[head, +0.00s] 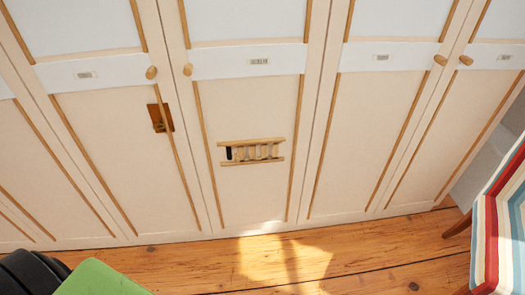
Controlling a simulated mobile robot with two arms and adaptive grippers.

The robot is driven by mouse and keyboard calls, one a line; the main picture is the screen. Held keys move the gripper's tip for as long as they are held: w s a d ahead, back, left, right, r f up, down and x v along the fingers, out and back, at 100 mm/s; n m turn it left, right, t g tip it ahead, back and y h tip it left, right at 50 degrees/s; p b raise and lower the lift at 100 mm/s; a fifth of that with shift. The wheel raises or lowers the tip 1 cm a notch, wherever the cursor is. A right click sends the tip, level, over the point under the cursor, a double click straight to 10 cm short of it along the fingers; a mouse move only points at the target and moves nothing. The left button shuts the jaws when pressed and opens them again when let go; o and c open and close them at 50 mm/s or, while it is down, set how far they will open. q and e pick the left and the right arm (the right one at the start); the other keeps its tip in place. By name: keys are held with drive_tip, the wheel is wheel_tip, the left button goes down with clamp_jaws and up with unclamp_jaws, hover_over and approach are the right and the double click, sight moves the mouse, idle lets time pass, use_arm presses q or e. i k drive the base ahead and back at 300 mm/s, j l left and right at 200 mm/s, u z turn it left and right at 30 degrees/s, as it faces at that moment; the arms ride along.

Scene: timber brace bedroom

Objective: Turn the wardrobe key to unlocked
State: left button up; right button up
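The wardrobe (256,112) fills most of the head view, with cream panelled doors, white upper panels and thin wooden strips. A brown plate (168,114) sits on the door left of centre, beside a vertical wooden strip. A small brassy piece, probably the key (159,126), shows on this plate. It is too small to tell which way it is turned. The door looks shut. Neither of my grippers is in view.
Round wooden knobs (151,72) sit on the doors. A slatted wooden piece (250,142) is on the middle door. A striped seat (492,240) stands at right. A green object (95,280) and a black one (30,270) fill the lower left corner. Sunlit plank floor (360,262) looks clear.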

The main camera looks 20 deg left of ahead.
sight(161, 121)
drive_tip(key=u, duration=1.55)
